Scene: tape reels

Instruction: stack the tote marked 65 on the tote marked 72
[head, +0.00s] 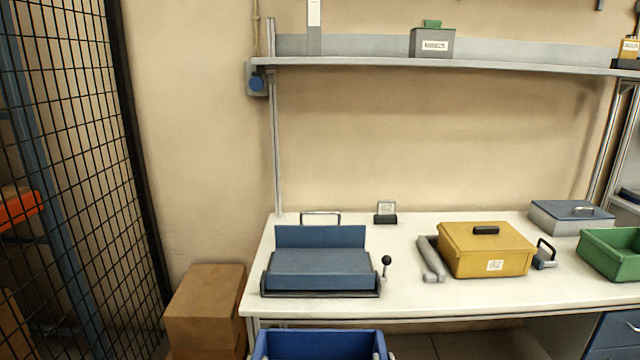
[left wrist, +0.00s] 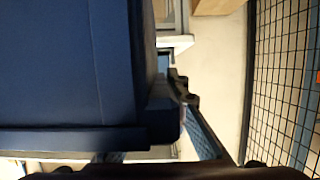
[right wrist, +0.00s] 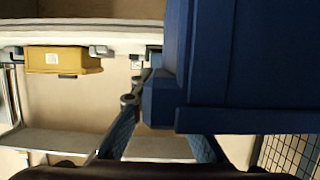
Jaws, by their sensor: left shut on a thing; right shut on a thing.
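A blue open tote (head: 320,335) is at the bottom edge of the head view, in front of the workbench and cut off by the frame. No number shows on it. My right gripper (head: 389,355) is shut on its right side; only a small bit shows there. In the right wrist view the tote (right wrist: 235,60) fills the upper middle, with my right gripper (right wrist: 150,105) at its rim. In the left wrist view the tote (left wrist: 70,70) fills the left, and my left gripper (left wrist: 175,105) is shut on its rim. I cannot make out a tote marked 72.
The white workbench (head: 420,300) holds a blue press-like device (head: 320,270), a yellow lidded box (head: 485,250) with an unclear label, a grey-blue box (head: 570,217) and a green tote (head: 612,255). Cardboard boxes (head: 205,305) stand left of the bench, near a mesh fence (head: 75,150).

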